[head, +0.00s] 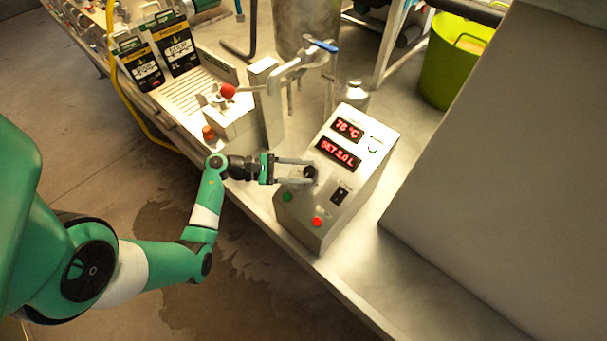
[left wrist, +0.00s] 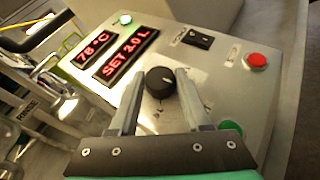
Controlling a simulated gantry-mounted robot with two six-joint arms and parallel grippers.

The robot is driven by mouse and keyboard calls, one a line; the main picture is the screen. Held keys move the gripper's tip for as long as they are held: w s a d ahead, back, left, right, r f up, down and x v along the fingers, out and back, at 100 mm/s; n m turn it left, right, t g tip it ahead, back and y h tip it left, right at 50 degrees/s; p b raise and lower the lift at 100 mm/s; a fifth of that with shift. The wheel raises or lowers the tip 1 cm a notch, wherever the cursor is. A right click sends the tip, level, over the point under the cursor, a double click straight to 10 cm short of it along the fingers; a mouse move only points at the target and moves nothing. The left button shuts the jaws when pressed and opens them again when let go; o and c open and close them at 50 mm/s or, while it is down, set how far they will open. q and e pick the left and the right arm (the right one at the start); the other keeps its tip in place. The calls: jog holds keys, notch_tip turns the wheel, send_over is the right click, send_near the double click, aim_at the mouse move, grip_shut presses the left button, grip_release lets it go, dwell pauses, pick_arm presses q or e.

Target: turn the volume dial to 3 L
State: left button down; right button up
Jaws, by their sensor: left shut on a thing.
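The volume dial (head: 310,172) is a black round knob on the sloped face of a metal control box (head: 345,210). It also shows in the left wrist view (left wrist: 161,81), with a pale pointer mark on its top. My left gripper (head: 309,171) reaches in from the left, its two fingers on either side of the dial and shut on it. The red volume display (left wrist: 125,54) reads SET 2.0 L in the left wrist view; it also shows in the head view (head: 338,154), where its digits are too small to read surely. My right gripper is not in view.
The box also carries a 78 °C display (head: 347,129), a black switch (head: 339,194), a red button (head: 317,222) and a green button (head: 287,197). A red-knobbed lever device (head: 228,91) stands on the steel table to the left. A green bucket (head: 452,62) is behind.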

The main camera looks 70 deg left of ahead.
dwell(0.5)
pick_arm(q)
jog(key=shift+c, duration=1.8)
grip_release()
jog(key=v, duration=1.1)
jog(key=shift+s+a+r, duration=0.15)
jog(key=shift+s+a, duration=0.05)
jog(key=shift+a, duration=0.1)
